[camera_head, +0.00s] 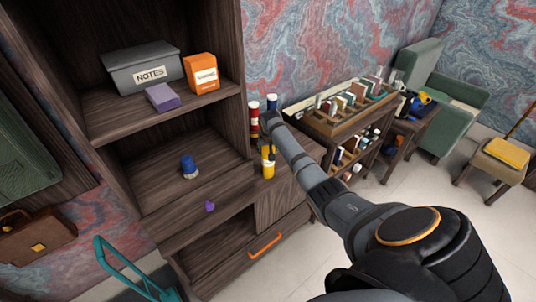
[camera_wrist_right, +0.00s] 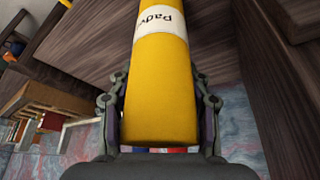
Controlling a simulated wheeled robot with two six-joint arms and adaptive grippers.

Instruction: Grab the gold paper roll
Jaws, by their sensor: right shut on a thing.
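The gold paper roll (camera_head: 268,168) is a yellow cylinder with a white label band. It stands roughly upright over the low cabinet top beside the tall shelf. In the right wrist view the roll (camera_wrist_right: 160,75) fills the middle, its label partly readable. My right gripper (camera_wrist_right: 160,105) is shut on it, with one finger on each side. In the head view my right gripper (camera_head: 267,140) is partly hidden by its own arm. I cannot tell whether the roll's lower end touches the cabinet. My left gripper is not in view.
A red roll (camera_head: 254,118) and another capped roll (camera_head: 272,102) stand just behind the gripper. The tall shelf (camera_head: 235,90) rises close on the left. A blue-capped jar (camera_head: 189,167) sits on its lower board. A wooden rack (camera_head: 340,122) of small items stands to the right.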

